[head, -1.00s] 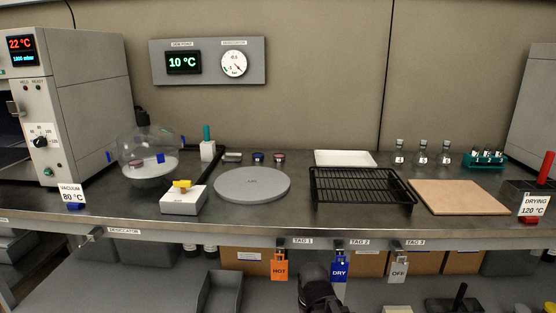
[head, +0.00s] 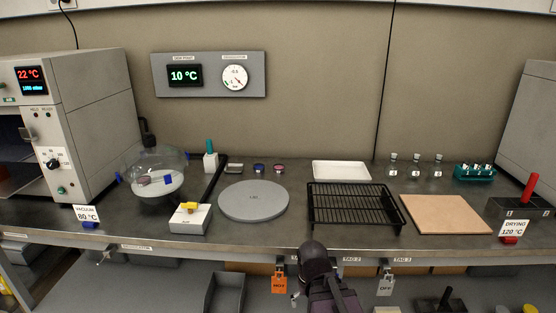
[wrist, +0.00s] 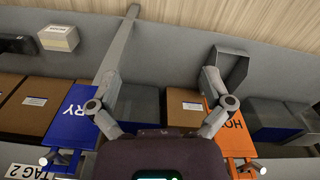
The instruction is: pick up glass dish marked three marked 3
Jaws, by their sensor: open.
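Three small round dishes stand in a row at the back of the bench: a clear grey one (head: 234,168), a blue-marked one (head: 259,169) and a reddish one (head: 279,169). Their numbers are too small to read, so I cannot tell which is marked 3. More small items show dimly inside the glass desiccator (head: 168,161). My gripper (wrist: 162,78) is open and empty in the wrist view, low in front of the bench edge and well away from the dishes. Its fingers are not clear in the head view.
A grey round plate (head: 253,201) lies between my arm and the dishes. A black wire rack (head: 350,207), wooden board (head: 446,214) and white tray (head: 341,171) are to the right. HOT (head: 279,283) and OFF (head: 386,285) tags hang below the bench edge. Boxes (wrist: 185,107) stand underneath.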

